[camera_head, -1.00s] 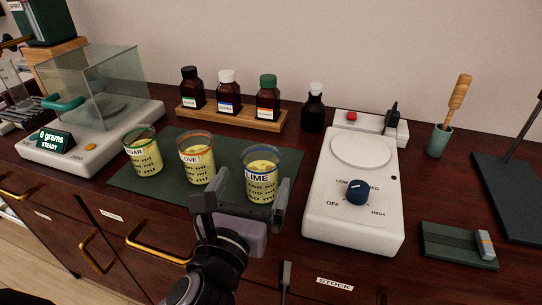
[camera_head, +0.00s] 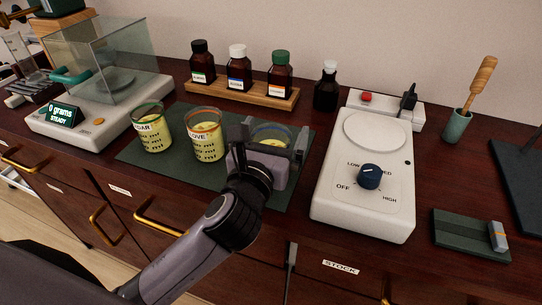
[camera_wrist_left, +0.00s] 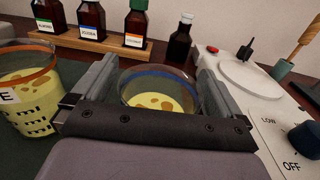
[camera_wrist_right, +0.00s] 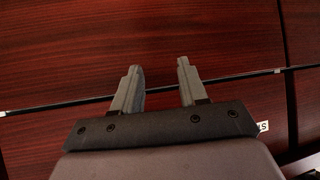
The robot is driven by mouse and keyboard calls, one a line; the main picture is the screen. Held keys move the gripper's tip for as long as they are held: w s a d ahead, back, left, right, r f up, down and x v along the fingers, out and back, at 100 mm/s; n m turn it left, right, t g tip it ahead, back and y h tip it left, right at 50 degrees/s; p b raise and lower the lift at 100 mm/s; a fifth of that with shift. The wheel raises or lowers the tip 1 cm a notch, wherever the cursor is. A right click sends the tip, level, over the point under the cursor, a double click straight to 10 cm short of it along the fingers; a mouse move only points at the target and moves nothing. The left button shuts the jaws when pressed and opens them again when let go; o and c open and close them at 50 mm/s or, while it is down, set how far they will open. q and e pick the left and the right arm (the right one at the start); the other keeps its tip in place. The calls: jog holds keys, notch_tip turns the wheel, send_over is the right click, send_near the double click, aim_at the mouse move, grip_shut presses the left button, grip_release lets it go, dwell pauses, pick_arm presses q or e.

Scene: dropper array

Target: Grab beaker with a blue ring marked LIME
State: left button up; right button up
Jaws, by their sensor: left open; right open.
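The blue-ringed beaker (camera_head: 272,131) stands on the dark green mat, holding yellow liquid with darker spots. My left gripper (camera_head: 272,140) is open and hides most of this beaker, including its label, in the head view. In the left wrist view the beaker (camera_wrist_left: 160,85) sits between the two open fingers (camera_wrist_left: 150,88), its blue rim band facing me. Whether the fingers touch the glass I cannot tell. My right gripper (camera_wrist_right: 160,85) is open and empty in front of dark red wooden panels; it does not show in the head view.
An orange-ringed beaker (camera_head: 206,137) stands close left of my left gripper, with a green-ringed beaker (camera_head: 152,130) beyond it. A white hotplate (camera_head: 364,205) stands close on the right. Brown bottles on a wooden rack (camera_head: 240,92) stand behind. The mat (camera_head: 185,165) is bare in front.

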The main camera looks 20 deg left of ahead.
pick_arm(q)
jog(key=c, duration=1.3)
jog(key=shift+c, duration=0.2)
jog(key=shift+r, duration=0.15)
notch_tip(320, 180, up, 20)
jog(key=p, duration=0.5)
jog(key=shift+f, duration=0.2)
